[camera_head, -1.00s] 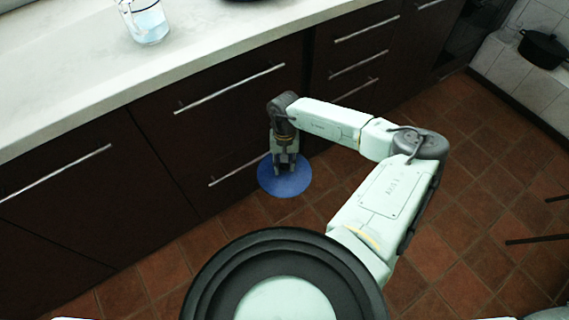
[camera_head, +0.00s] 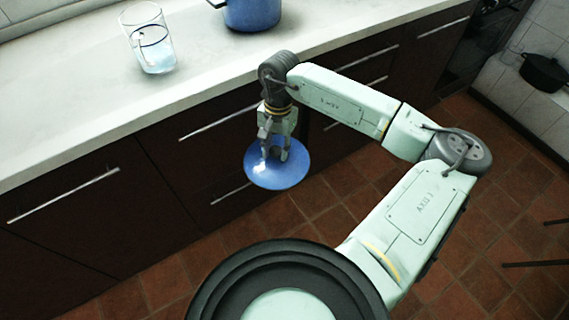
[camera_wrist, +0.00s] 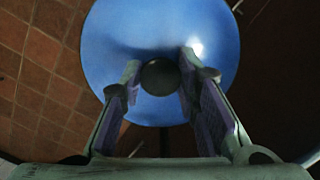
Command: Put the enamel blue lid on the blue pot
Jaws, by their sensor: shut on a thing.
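The blue lid (camera_head: 262,173) hangs in the air in front of the dark drawers, below the counter's front edge. It also fills the upper middle of the wrist view (camera_wrist: 110,50), with its round black knob (camera_wrist: 160,77) between my fingers. My gripper (camera_head: 275,155) is shut on the lid by this knob, and the lid is roughly level. The blue pot (camera_head: 252,14) stands on the white counter, up and to the left of my gripper in the head view. Its upper part is cut off by the picture's top edge.
A glass jug (camera_head: 150,42) with pale blue liquid stands on the counter (camera_head: 75,95), left of the pot. The counter's front edge lies between the lid and the pot. A black pot (camera_head: 543,72) stands on a ledge at far right.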

